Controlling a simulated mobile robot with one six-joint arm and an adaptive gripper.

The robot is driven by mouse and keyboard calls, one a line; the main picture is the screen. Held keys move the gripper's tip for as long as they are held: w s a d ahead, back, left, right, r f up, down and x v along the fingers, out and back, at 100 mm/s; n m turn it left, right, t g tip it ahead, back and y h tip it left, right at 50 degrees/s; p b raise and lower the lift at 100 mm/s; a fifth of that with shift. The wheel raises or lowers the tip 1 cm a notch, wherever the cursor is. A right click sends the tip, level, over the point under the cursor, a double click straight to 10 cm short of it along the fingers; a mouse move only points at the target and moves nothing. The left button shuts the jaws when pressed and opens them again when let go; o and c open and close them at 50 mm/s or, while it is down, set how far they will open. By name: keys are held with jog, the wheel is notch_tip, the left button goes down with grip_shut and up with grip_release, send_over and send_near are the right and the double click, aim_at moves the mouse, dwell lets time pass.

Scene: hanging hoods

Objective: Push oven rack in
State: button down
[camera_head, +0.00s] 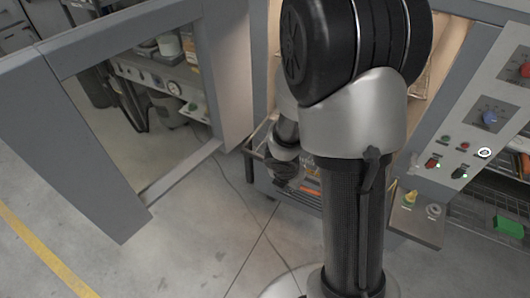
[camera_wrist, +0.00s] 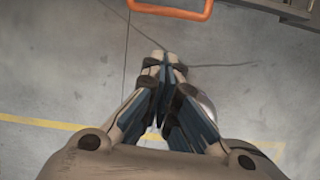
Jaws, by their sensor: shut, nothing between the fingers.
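The oven (camera_head: 258,60) stands behind my arm with its grey windowed door (camera_head: 90,150) swung open to the left. My arm hides most of the oven's inside. A thin metal frame edge (camera_head: 258,137) shows at the oven's lower front, left of my gripper; I cannot tell for sure that it is the rack. My gripper (camera_wrist: 165,58) is shut and empty, pointing at an orange bar handle (camera_wrist: 170,11) at the top of the wrist view. A gap shows between fingertips and handle in that picture. In the head view my gripper is partly hidden behind my arm.
A grey metal edge (camera_wrist: 285,10) is at the wrist view's top right. Open concrete floor (camera_head: 190,240) with a yellow line (camera_head: 40,250) lies in front.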

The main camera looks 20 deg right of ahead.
jog(key=w+d+f+b, duration=0.2)
jog(key=f, duration=0.4)
jog(key=w+d+f+n+b, duration=0.1)
jog(key=w+d+f+b, duration=0.1)
jog(key=f, duration=0.3)
jog(key=shift+d+f+b, duration=0.3)
jog(key=shift+f+b, duration=0.05)
jog(key=shift+b, duration=0.5)
